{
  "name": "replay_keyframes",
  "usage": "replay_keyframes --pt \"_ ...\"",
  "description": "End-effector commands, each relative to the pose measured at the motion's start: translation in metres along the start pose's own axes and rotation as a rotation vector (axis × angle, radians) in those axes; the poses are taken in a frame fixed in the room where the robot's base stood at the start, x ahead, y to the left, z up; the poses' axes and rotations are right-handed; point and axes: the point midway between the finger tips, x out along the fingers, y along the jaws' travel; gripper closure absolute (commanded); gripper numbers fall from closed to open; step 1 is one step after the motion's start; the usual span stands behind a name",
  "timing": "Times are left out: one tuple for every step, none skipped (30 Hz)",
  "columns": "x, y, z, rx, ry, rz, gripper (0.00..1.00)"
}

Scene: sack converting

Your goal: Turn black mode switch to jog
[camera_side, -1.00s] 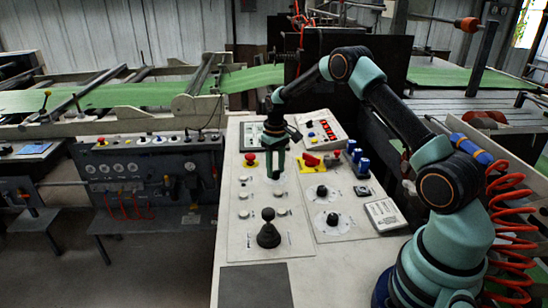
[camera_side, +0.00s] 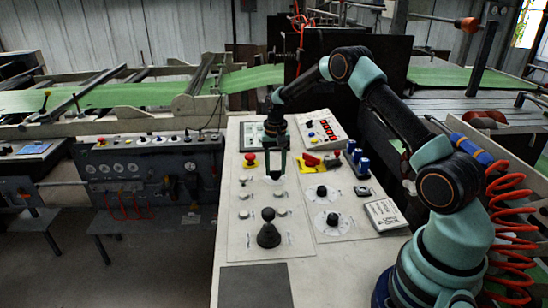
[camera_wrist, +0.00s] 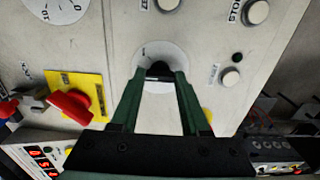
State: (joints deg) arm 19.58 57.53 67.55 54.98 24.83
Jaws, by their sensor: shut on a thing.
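The black mode switch (camera_wrist: 159,69) is a small black knob on a round white dial plate (camera_wrist: 174,52) in the wrist view. My gripper (camera_wrist: 160,77) is over it, with its two green fingers shut on the knob from both sides. In the side view, my gripper (camera_side: 276,174) points straight down at the control panel (camera_side: 238,215). The knob is mostly hidden between the fingertips there. The printed marks around the dial are too small and partly covered, so I cannot tell which position the knob points to.
A red rotary handle on a yellow plate (camera_wrist: 93,84) sits close beside my gripper. A red emergency button (camera_side: 250,159), several blue-topped switches (camera_side: 363,165), two more black knobs and a black joystick (camera_side: 268,231) stand up from the panel.

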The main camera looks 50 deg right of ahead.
Motion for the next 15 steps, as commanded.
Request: replay_keyframes --pt "-0.0017 -0.0003 -0.0011 0.006 0.003 -0.002 1.0" --pt "-0.0018 -0.0003 -0.0011 0.008 0.003 -0.002 1.0" --pt "-0.0018 -0.0003 -0.0012 0.011 0.004 -0.002 1.0" --pt "-0.0018 -0.0003 -0.0012 0.012 0.004 -0.002 1.0" --pt "-0.0018 -0.0004 -0.0012 0.012 0.004 -0.002 1.0" --pt "-0.0019 -0.0003 -0.0012 0.013 0.004 -0.002 1.0" --pt "-0.0019 -0.0003 -0.0013 0.013 0.004 -0.002 1.0" --pt "-0.0019 -0.0003 -0.0013 0.012 0.004 -0.002 1.0" --pt "-0.0019 -0.0003 -0.0013 0.012 0.004 -0.002 1.0" --pt "-0.0019 -0.0003 -0.0013 0.012 0.004 -0.002 1.0" --pt "-0.002 -0.0003 -0.0013 0.012 0.004 -0.002 1.0" --pt "-0.002 -0.0003 -0.0014 0.012 0.004 -0.002 1.0" --pt "-0.002 -0.0003 -0.0014 0.012 0.004 -0.002 1.0" --pt "-0.002 -0.0003 -0.0014 0.011 0.004 -0.002 0.47" --pt "-0.002 -0.0003 -0.0014 0.011 0.004 -0.002 0.32"
